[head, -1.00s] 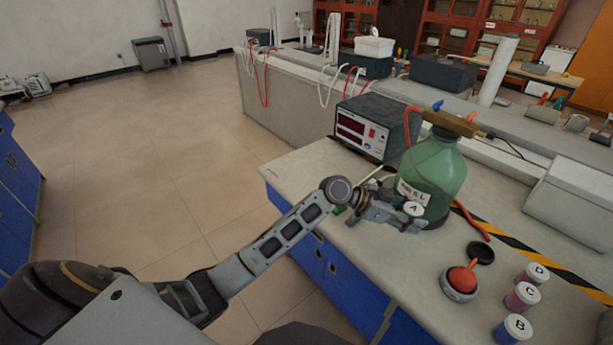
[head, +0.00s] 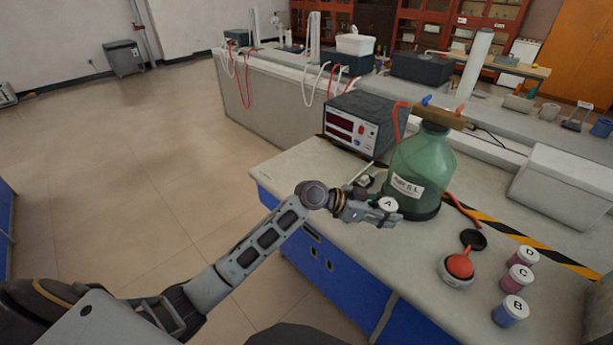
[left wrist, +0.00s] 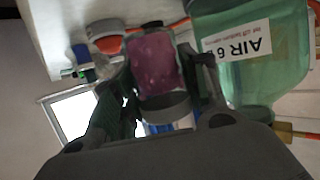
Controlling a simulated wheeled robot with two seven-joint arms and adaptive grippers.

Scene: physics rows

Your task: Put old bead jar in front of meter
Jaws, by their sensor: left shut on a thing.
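My left gripper (head: 384,212) is shut on a jar with a white lid marked A (head: 388,203). In the left wrist view the jar (left wrist: 153,62) shows pinkish-purple contents between the two fingers. In the head view the fingers hide most of its body. The jar is just left of the big green bottle (head: 420,170), close to it; whether they touch, I cannot tell. The meter (head: 352,125), a dark box with red displays, stands behind and to the left of the jar. My right gripper is not in view.
The green bottle also fills the right of the left wrist view (left wrist: 255,65). Jars D (head: 525,257), C (head: 518,278) and B (head: 511,311) stand at the right. The bench top (head: 310,165) left of the gripper is clear.

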